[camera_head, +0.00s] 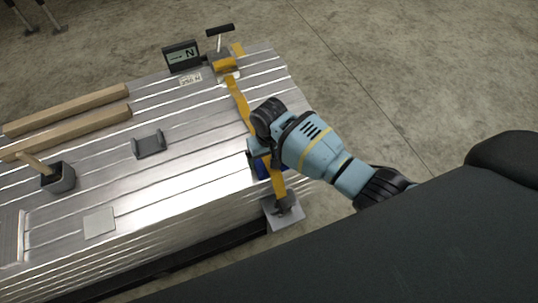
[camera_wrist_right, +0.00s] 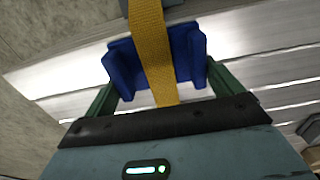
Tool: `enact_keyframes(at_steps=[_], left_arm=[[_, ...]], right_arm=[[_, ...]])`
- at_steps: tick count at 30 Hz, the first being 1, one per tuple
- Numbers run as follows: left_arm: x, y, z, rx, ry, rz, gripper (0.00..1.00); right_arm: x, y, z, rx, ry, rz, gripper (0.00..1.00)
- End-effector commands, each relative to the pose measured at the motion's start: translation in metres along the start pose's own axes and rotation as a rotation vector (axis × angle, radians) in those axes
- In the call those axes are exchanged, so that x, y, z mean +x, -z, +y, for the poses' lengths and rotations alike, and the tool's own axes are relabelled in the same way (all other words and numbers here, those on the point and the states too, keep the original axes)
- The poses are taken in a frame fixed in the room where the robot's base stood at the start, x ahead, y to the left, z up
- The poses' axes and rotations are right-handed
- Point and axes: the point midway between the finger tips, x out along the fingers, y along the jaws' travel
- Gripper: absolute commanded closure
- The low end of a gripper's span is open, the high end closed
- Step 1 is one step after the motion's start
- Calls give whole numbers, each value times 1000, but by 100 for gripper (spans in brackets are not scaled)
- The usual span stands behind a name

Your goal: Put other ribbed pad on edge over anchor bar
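A blue pad (camera_wrist_right: 190,52) with raised side walls sits between the fingers of my right gripper (camera_wrist_right: 160,84) in the right wrist view. The green fingertips meet its two sides. A yellow strap (camera_wrist_right: 150,45) runs through its channel, between the walls. In the head view a bit of the blue pad (camera_head: 262,168) shows below my right gripper (camera_head: 256,150), at the strap near the trailer's near right edge. The strap (camera_head: 277,182) drops to a metal anchor fitting (camera_head: 284,212). A grey pad (camera_head: 148,144) of similar shape lies on the deck. My left gripper is out of view.
The ribbed aluminium deck (camera_head: 185,165) holds two wooden beams (camera_head: 70,110), a dark pot with a wooden handle (camera_head: 58,178) and a pale square plate (camera_head: 99,222). A display marked N (camera_head: 182,55) and a T-handled device (camera_head: 220,55) stand at the far end.

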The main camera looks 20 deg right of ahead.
Motion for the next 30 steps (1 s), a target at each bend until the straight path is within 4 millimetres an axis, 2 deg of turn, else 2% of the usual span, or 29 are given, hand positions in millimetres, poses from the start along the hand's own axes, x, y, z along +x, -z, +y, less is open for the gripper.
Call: enact_keyframes(at_steps=[8,13,24,30], left_arm=[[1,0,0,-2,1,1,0],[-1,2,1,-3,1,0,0],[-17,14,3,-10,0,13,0],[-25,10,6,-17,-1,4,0]], right_arm=[[0,0,0,0,0,-1,0],[-12,0,0,0,0,0,0],[-83,1,0,0,1,4,0],[-112,0,0,0,0,1,0]])
